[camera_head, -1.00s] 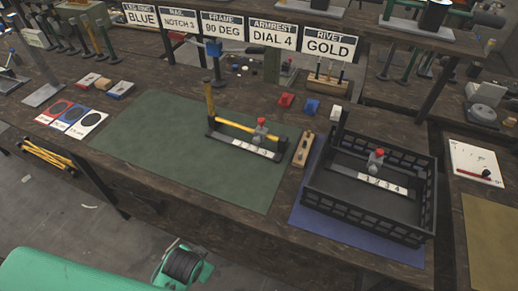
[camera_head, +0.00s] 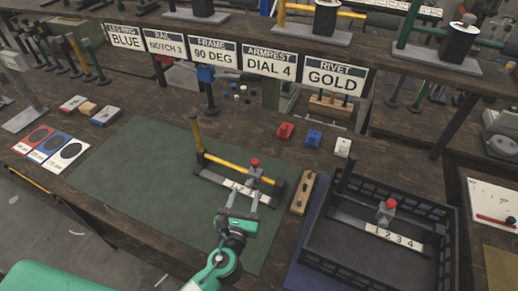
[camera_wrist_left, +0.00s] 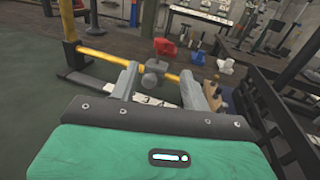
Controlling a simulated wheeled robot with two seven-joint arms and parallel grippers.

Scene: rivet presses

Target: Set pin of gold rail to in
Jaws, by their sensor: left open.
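The gold rail (camera_head: 225,165) is a yellow bar with an upright yellow post on a dark base, lying on the green mat. A grey slider block (camera_head: 254,177) sits on it, topped by a red-capped pin (camera_head: 254,162). A numbered white strip runs along the base, partly hidden by my gripper. My left gripper (camera_head: 243,201) is open, just in front of the block. In the left wrist view the fingers (camera_wrist_left: 164,88) appear on either side of the grey block (camera_wrist_left: 154,70), with the red cap (camera_wrist_left: 164,46) above; contact cannot be told. My right gripper is not seen.
A black crate (camera_head: 330,247) at right holds a second numbered rail with a red-capped pin (camera_head: 388,206). A wooden block (camera_head: 302,193) stands between rail and crate. Red, blue and white small blocks lie behind. The green mat (camera_head: 135,170) is clear at left.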

